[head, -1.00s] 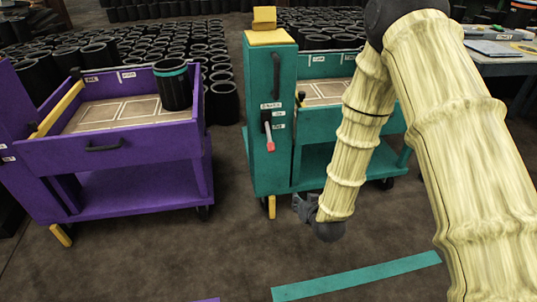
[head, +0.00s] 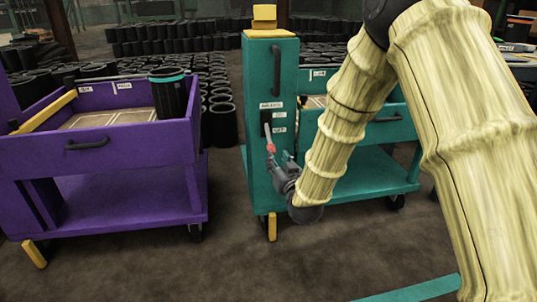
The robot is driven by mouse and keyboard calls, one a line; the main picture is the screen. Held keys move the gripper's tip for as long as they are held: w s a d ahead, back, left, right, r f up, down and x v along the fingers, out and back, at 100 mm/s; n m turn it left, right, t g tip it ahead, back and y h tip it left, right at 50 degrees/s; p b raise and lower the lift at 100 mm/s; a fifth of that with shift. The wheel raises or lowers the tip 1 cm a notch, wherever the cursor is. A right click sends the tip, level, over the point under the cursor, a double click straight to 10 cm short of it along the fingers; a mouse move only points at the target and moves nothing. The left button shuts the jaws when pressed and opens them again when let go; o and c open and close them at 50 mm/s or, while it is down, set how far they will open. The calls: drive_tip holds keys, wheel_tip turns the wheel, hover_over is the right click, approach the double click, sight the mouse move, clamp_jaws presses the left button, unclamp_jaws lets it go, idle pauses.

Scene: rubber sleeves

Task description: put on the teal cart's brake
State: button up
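The teal cart (head: 257,100) stands right of centre in the head view, with a tall end panel facing me. A lever with a red knob (head: 271,148) hangs from a dark slot (head: 266,121) on that panel, between small white labels too small to read. My gripper (head: 283,165) is just below and right of the red knob, close to the panel. I cannot tell whether it touches the knob or whether its fingers are apart. A yellow foot (head: 272,226) shows under the cart's end panel. My arm hides much of the cart's right part.
A purple cart (head: 110,160) stands to the left, bearing a black sleeve with a teal band (head: 174,94). Many black sleeves stand on the floor behind. A teal floor strip (head: 415,290) lies at the front right. Bare floor is in front of the carts.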

sight(270, 147)
drive_tip(key=b+x, duration=0.4)
drive_tip(key=x, duration=0.5)
drive_tip(key=shift+w+f, duration=0.15)
drive_tip(key=shift+w, duration=0.05)
drive_tip(key=shift+w+a+b, duration=0.3)
drive_tip(key=shift+w+b, duration=0.1)
drive_tip(key=shift+w, duration=0.3)
clamp_jaws()
